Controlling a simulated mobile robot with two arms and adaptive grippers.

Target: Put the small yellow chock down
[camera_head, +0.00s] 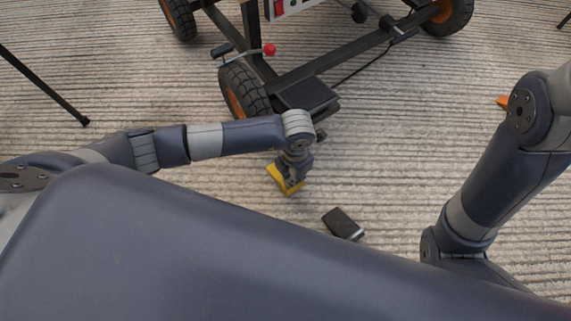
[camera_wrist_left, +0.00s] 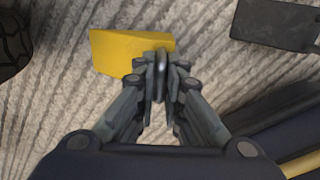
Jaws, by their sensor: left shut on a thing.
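The small yellow chock (camera_head: 278,178) is at my left gripper (camera_head: 290,172), low over or on the ribbed floor in front of the wheeled cart. In the left wrist view the yellow chock (camera_wrist_left: 118,52) sits just beyond the fingertips of my left gripper (camera_wrist_left: 161,72). The fingers are closed together on a dark ring-like part at the chock's right side. I cannot tell whether the chock touches the floor. My right arm comes in from the right, but its gripper is out of view.
A dark wheeled cart (camera_head: 330,72) stands behind, its nearest tyre (camera_head: 245,92) close to my left arm. A dark flat block (camera_head: 343,223) lies right of the chock; a dark block also shows in the left wrist view (camera_wrist_left: 275,24). A thin black leg (camera_head: 45,86) stands at left. Floor right of the block is clear.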

